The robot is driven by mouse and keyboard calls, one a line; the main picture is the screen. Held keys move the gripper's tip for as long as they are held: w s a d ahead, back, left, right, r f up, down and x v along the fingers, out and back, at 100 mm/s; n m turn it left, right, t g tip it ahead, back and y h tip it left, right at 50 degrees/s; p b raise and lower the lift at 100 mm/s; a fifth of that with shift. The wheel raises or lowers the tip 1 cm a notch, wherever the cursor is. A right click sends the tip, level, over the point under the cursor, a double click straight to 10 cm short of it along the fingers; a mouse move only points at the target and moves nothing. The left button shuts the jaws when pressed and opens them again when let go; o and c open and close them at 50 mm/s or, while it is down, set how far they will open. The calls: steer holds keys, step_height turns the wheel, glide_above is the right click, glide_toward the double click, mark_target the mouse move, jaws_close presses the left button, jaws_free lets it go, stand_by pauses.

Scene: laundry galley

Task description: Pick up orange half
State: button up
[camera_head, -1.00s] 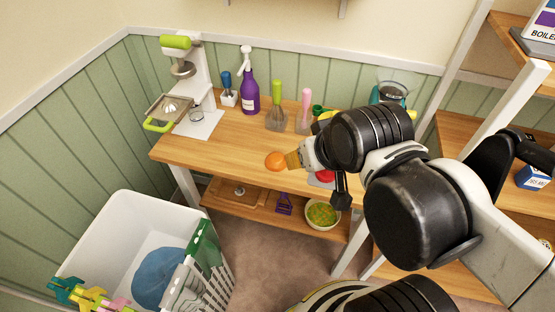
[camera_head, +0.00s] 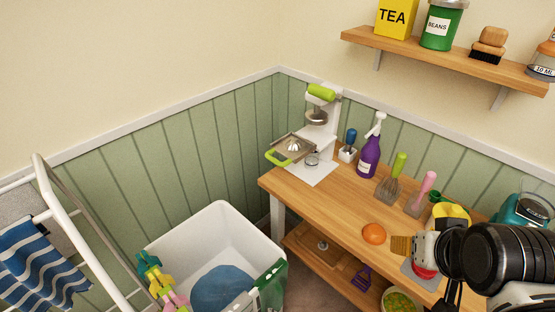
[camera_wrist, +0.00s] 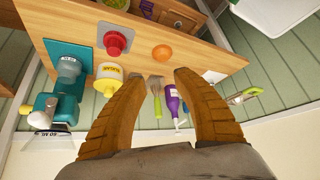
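The orange half (camera_head: 374,234) lies on the wooden table (camera_head: 330,205), near its front edge, as a small orange dome. It also shows in the wrist view (camera_wrist: 162,53), beyond and between my fingertips. My gripper (camera_head: 401,245) is just to the right of the orange half in the head view and does not hold it. In the wrist view my gripper (camera_wrist: 158,78) has its two tan ribbed fingers spread wide with nothing between them. Part of the table on the right is hidden behind my arm.
A whisk (camera_head: 390,185), a pink-handled tool (camera_head: 420,195) and a purple spray bottle (camera_head: 369,148) stand behind the orange half. A red-topped item (camera_wrist: 115,42) and a yellow bottle (camera_wrist: 107,76) are near my gripper. A white juicer stand (camera_head: 320,130) occupies the table's left end.

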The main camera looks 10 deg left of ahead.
steer(key=o, duration=1.1)
steer(key=n+g+y+p, duration=0.2)
steer(key=n+g+p, duration=0.1)
steer(key=n, duration=0.3)
glide_toward(379, 230)
steer(key=f+n, duration=0.1)
steer(key=f, duration=0.1)
steer(key=w+f+n+g+y, duration=0.1)
steer(key=f+n, duration=0.1)
steer(key=w+f+n, duration=0.1)
steer(key=n, duration=0.1)
steer(key=shift+a+f+g+y, duration=0.15)
steer(key=shift+f+g+y, duration=0.15)
steer(key=shift+f+y, duration=0.1)
steer(key=b+x, duration=0.1)
steer(key=x, duration=0.2)
steer(key=b+x, duration=0.1)
steer(key=x, duration=0.1)
steer(key=shift+w+a+f+b, duration=0.1)
steer(key=shift+w+b, duration=0.25)
